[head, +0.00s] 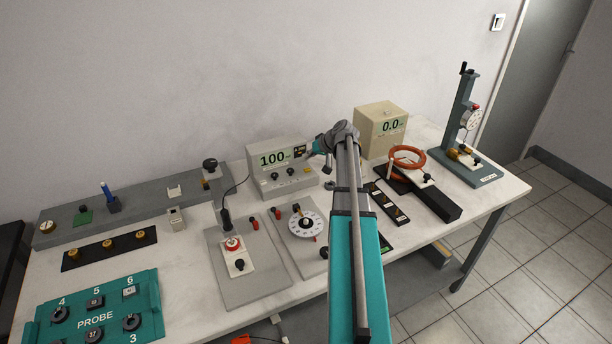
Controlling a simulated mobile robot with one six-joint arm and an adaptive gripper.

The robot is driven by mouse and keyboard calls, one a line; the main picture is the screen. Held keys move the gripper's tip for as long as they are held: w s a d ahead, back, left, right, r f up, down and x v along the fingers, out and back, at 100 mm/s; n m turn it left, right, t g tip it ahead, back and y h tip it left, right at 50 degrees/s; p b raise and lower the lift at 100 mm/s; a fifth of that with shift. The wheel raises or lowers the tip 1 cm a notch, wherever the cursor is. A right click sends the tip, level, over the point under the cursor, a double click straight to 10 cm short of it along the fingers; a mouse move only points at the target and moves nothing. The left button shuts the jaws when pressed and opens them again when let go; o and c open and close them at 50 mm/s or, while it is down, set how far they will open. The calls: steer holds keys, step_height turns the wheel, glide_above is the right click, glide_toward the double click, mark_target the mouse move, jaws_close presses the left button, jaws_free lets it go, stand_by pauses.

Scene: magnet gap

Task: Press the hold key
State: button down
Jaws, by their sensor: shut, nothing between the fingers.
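A beige meter (258,182) with a green display reading 100 stands against the wall at the back middle of the bench. Its front carries small dark knobs (275,176) and a small yellowish part (307,170). The labels are too small to read, so I cannot tell which part is the hold key. My gripper (302,153) is shut and empty, small and dark at the upper right of the meter's front. I cannot tell whether it touches the meter. My wrist and gripper hide part of the meter's right side.
A second beige box (379,116) reading 0.0 stands to the right, near an orange ring (408,156) and a dial gauge stand (467,125). In front are a dial plate (306,222), a plate with a red-topped part (233,244) and a teal PROBE tray (150,322).

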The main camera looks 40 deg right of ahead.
mark_target(308, 170)
steer(key=shift+f+b, duration=1.2)
steer(key=shift+f, duration=0.3)
steer(key=shift+s+f+b, duration=0.1)
steer(key=shift+f+b, duration=0.75)
stand_by(1.5)
steer(key=shift+r, duration=0.2)
steer(key=shift+r+p, duration=0.7)
steer(key=shift+p, duration=0.15)
steer(key=shift+r+p, duration=2.5)
steer(key=shift+p, duration=0.05)
steer(key=shift+s, duration=0.1)
